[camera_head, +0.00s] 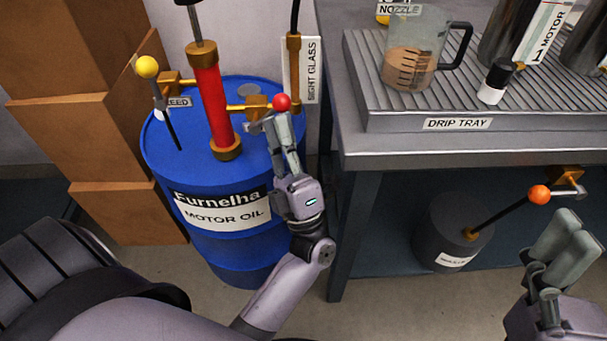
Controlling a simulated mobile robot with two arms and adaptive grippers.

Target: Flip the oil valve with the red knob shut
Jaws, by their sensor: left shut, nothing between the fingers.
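The blue motor oil drum (225,250) stands at the left with a red pump cylinder (211,105) upright on top. The red knob (282,102) of the oil valve sits at the drum's right top edge, just right of a brass valve body (257,106). My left gripper (272,124) is shut and empty, its fingertips just below the red knob. I cannot tell whether they touch it. The fingers hide part of the valve's lever, so its exact angle is unclear. My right gripper (568,240) is at the lower right, away from the drum; its finger gap is unclear.
A yellow knob (147,67) on a lever stands at the drum's left. A sight glass tube (294,70) rises behind the red knob. A bench with a drip tray (385,123) and measuring jug (410,60) is right. An orange knob (539,195) sits below it.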

